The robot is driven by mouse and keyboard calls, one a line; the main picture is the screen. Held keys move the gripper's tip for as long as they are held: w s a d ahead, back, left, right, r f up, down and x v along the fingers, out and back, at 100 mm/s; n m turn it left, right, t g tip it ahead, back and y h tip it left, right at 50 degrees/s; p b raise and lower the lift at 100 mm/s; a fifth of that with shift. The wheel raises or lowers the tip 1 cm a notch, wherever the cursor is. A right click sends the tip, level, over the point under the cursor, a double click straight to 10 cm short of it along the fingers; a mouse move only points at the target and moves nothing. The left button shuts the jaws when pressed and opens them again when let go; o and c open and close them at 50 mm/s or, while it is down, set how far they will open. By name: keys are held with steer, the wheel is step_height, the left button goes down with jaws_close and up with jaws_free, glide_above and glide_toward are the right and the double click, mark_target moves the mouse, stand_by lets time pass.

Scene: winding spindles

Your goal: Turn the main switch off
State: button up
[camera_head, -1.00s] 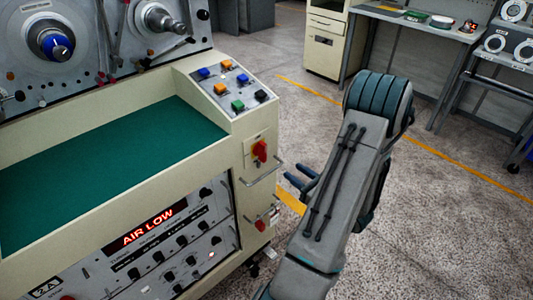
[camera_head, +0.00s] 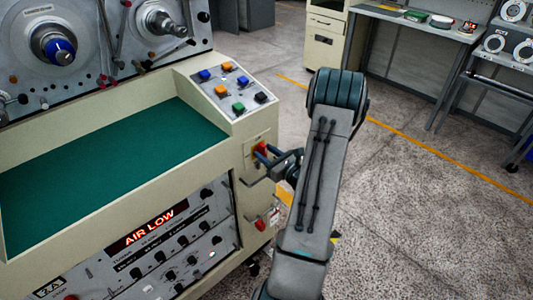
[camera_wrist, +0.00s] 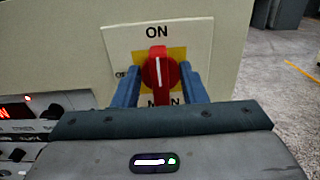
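The main switch is a red rotary knob (camera_wrist: 159,72) on a yellow square, on a pale plate marked "ON" at the top. Its handle stands upright, with its white line toward "ON". Part of an "OFF" label shows at the left, and the lower label is partly hidden by my gripper. In the head view the red switch (camera_head: 261,147) is on the machine's right end face. My gripper (camera_wrist: 159,85) is open, with one blue finger on each side of the knob and yellow plate showing between. In the head view my gripper (camera_head: 265,156) is at the switch.
A metal handle (camera_head: 262,180) sticks out just below the switch, and a second red knob (camera_head: 261,224) is lower down. A sloped button panel (camera_head: 232,88) is above. The lit display (camera_head: 155,228) reads "AIR LOW". Open floor lies to the right.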

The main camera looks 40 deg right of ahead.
jaws_close()
